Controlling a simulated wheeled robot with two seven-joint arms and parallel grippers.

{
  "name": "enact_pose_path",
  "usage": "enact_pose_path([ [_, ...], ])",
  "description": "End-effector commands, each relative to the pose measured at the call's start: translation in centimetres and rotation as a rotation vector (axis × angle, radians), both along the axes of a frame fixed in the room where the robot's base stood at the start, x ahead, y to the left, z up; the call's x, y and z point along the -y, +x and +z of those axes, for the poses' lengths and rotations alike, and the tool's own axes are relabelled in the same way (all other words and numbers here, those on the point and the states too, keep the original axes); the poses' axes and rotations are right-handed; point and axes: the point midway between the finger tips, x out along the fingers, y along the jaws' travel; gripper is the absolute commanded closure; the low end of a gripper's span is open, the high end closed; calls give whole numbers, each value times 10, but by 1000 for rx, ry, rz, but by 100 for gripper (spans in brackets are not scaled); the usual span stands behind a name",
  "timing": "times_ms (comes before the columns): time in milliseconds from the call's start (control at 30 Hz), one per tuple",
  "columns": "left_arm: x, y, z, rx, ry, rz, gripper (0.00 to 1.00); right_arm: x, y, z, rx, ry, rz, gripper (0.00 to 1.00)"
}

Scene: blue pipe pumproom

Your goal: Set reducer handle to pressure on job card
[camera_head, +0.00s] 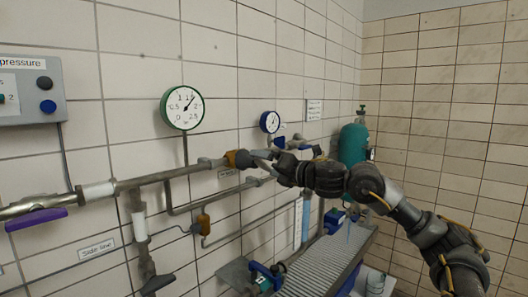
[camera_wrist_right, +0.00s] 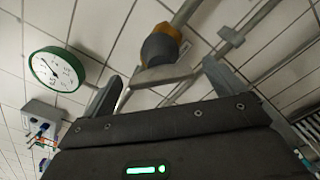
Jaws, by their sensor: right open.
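The pressure reducer (camera_head: 240,159), with an orange-brown ring and a dark body, sits on the grey pipe in the head view. It also shows at the top of the right wrist view (camera_wrist_right: 160,46). Its grey bar handle (camera_wrist_right: 162,75) lies between the spread fingers of my right gripper (camera_wrist_right: 160,88). In the head view my right gripper (camera_head: 265,161) is at the reducer, open; contact with the handle cannot be told. A green-rimmed gauge (camera_head: 182,107) hangs above the pipe, needle pointing up and right. A white card (camera_head: 314,110) on the wall is unreadable; I cannot tell if it is the job card.
A purple lever (camera_head: 36,219) is on the pipe at left, below a grey control box (camera_head: 32,90). A smaller blue gauge (camera_head: 269,122) and a teal cylinder (camera_head: 353,145) stand farther back. A ribbed grey surface (camera_head: 322,262) lies below my right arm.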

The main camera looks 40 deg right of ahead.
Motion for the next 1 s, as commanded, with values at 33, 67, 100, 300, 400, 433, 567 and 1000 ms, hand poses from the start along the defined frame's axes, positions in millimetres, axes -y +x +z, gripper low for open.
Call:
enact_pose_path([
  [33, -4, -1, 7, -1, 5, -1, 67, 0, 5, 4, 2, 6, 1, 6],
  [67, -6, -1, 8, -2, 8, 0, 67, -1, 8, 3, 1, 4, 0, 6],
  [100, -8, -2, 10, -3, 10, 0, 67, -1, 11, 2, 1, 3, 0, 6],
  [300, -12, -3, 13, -3, 15, 1, 67, -2, 18, -1, -1, 0, 1, 6],
  [400, -12, -2, 13, -2, 14, 1, 67, -2, 18, -1, -1, -1, 1, 6],
  [433, -12, -2, 13, -2, 14, 1, 67, -2, 18, -1, -1, -1, 1, 6],
  [567, -11, -2, 12, -2, 13, 2, 67, -2, 18, -1, -1, -1, 0, 8],
  [1000, -6, -3, 12, -3, 7, 1, 67, -2, 18, -1, -3, 23, 0, 50],
])
